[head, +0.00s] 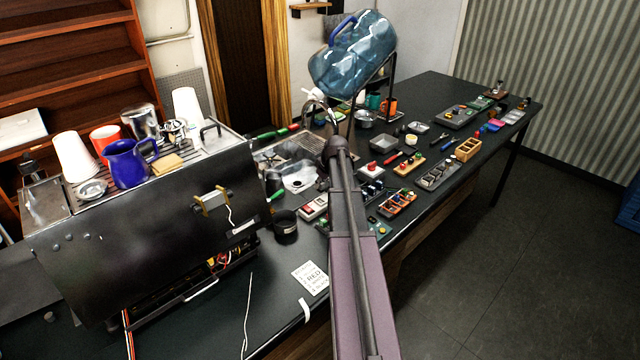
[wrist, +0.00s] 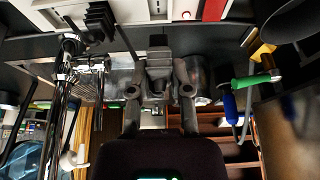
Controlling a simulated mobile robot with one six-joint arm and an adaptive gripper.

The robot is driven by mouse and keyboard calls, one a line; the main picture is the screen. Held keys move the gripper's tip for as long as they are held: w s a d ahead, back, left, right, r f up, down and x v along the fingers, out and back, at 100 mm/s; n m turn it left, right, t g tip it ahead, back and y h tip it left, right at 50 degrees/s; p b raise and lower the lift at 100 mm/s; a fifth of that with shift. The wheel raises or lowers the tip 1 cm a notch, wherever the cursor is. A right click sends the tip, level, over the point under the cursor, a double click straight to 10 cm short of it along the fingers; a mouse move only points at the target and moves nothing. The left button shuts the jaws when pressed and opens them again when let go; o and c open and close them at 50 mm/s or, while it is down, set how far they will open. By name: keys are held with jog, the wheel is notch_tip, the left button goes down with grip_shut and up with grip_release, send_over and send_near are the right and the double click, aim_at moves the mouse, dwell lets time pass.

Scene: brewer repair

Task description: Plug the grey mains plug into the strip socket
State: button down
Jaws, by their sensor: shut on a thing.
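My gripper (wrist: 158,88) is in the middle of the wrist view, its two fingers closed on a dark grey block, which looks like the grey mains plug (wrist: 158,68). The plug's narrower end points toward the top of the picture. In the head view my arm reaches over the bench and hides the gripper and plug. A pale strip-like body with a red part (wrist: 213,9) shows at the top of the wrist view. I cannot tell whether it is the strip socket, or whether the plug touches anything.
A steel coffee machine (head: 150,215) with cups and a blue jug (head: 130,163) on top stands at left. A large blue water bottle (head: 353,55) leans on a stand behind my arm. Small parts and trays crowd the bench at right. A printed card (head: 310,278) lies at the front.

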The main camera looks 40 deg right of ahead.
aim_at(321, 192)
jog(key=shift+f+b, duration=1.6)
jog(key=shift+f, duration=0.25)
jog(key=shift+f+b, duration=0.8)
dwell(1.6)
jog(key=shift+c, duration=2.4)
grip_release()
jog(key=shift+r, duration=0.1)
